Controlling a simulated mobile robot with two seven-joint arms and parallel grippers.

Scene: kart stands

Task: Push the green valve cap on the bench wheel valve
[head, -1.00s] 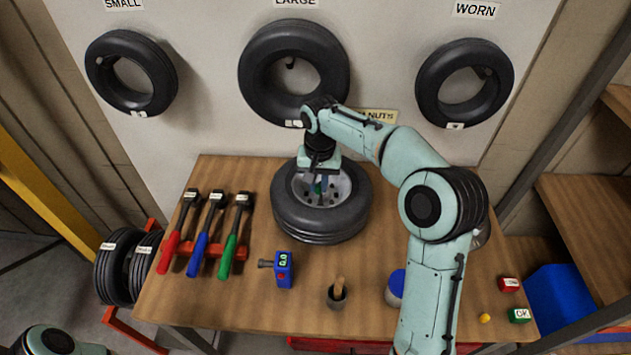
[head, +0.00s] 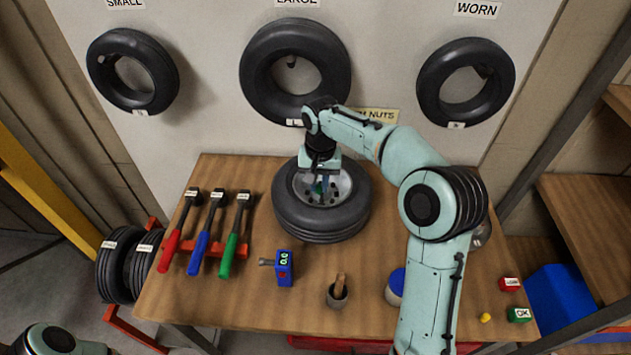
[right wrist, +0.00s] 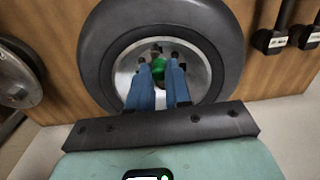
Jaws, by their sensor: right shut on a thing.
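The bench wheel (head: 320,228), a black tire with a silver rim, lies flat on the workbench. It also fills the middle of the right wrist view (right wrist: 98,50). My right gripper (head: 320,187) points down into the rim. In the right wrist view its two blue fingers (right wrist: 159,72) stand on either side of the green valve cap (right wrist: 158,66) and are shut on it. The valve under the cap is hidden. In the head view only a little green shows between the fingertips. My left gripper is out of view; only part of my left arm shows at the bottom left.
Red, blue and green hammers (head: 206,230) lie left of the wheel. A blue gauge (head: 284,268), a cup (head: 338,291) and a blue-lidded jar (head: 395,287) stand in front. Small red and green blocks (head: 519,315) lie at the right front. Tires hang on the wall behind.

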